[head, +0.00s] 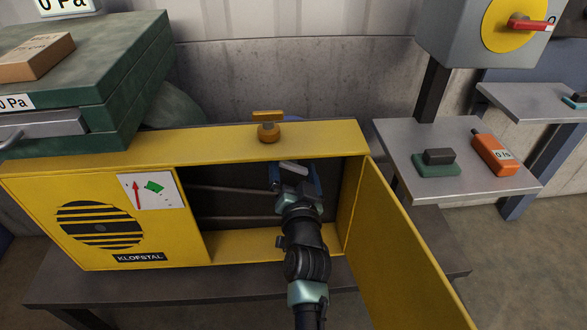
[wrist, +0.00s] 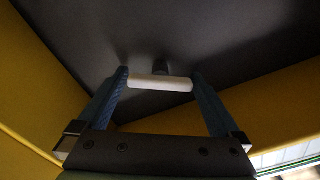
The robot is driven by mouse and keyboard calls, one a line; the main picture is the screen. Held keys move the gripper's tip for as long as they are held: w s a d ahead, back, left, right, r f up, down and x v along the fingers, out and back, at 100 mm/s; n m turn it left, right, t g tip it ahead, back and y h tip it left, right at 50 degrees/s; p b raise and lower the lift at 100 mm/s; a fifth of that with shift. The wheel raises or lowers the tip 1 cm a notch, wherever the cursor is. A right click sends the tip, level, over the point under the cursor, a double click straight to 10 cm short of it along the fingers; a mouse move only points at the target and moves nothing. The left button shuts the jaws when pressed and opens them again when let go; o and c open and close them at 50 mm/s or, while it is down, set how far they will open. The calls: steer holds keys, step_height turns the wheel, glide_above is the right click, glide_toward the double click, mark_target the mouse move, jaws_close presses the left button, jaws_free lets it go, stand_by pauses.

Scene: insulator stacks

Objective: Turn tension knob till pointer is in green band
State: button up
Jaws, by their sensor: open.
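The yellow KLOFSTAL cabinet (head: 190,240) has a white gauge (head: 172,202) on its front. The red pointer (head: 137,194) points up and slightly left, and the green band (head: 154,187) lies to its right, apart from it. My gripper (head: 293,170) reaches into the open right compartment. A white bar (wrist: 160,83) on a dark stem, apparently the tension knob, lies between my open fingers (wrist: 160,76) in the wrist view. Its ends are close to both fingers; I cannot tell whether they touch. The bar also shows in the head view (head: 293,166).
The yellow door (head: 405,250) stands open at the right of my arm. An orange knob (head: 268,131) sits on the cabinet's top. A green block stack (head: 95,85) stands at left. A grey side table (head: 400,140) holds an orange device (head: 493,153) and a green-based block (head: 437,165).

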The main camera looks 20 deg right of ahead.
steer(key=c, duration=1.1)
steer(key=shift+o, duration=0.2)
steer(key=m+p, duration=0.1)
steer(key=m, duration=0.3)
steer(key=shift+f+m, duration=0.1)
steer(key=shift+m, duration=1.8)
